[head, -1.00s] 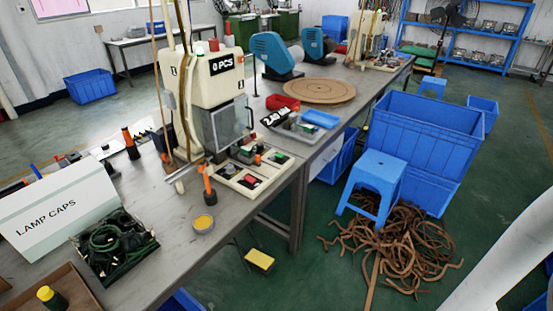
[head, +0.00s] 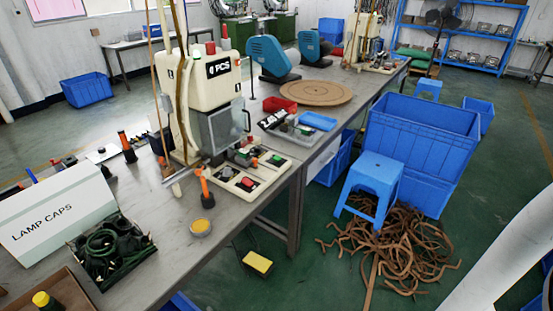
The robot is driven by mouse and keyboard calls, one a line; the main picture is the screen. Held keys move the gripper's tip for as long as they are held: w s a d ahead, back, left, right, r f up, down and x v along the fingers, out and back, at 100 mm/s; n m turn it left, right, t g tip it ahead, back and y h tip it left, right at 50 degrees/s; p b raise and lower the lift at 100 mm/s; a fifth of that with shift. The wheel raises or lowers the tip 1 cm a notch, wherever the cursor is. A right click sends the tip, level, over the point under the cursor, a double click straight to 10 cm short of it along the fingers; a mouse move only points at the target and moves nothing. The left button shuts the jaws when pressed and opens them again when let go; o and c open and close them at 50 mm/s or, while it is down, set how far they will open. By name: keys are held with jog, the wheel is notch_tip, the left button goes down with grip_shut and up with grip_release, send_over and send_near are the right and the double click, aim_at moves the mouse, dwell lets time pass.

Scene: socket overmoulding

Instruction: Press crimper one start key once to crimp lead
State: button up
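The near crimper (head: 208,85), a cream machine with a "PCS" label, stands on the grey workbench (head: 150,240). Its clear guard (head: 228,125) is at the front. A control base (head: 245,180) with red, green and black parts lies before it; which of these is the start key is too small to tell. A red button (head: 247,182) shows on the base. A second cream machine (head: 372,35) stands at the far end of the bench. I cannot make out a lead in the crimper. My gripper is not in view; only a white part of me shows at the lower right.
A "LAMP CAPS" box (head: 58,215) and a tray of dark green parts (head: 112,252) are at the bench's left. An orange-handled tool (head: 205,188) and yellow pot (head: 200,227) sit near the front edge. A blue stool (head: 370,178), crates (head: 420,140) and brown strips (head: 395,245) occupy the floor.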

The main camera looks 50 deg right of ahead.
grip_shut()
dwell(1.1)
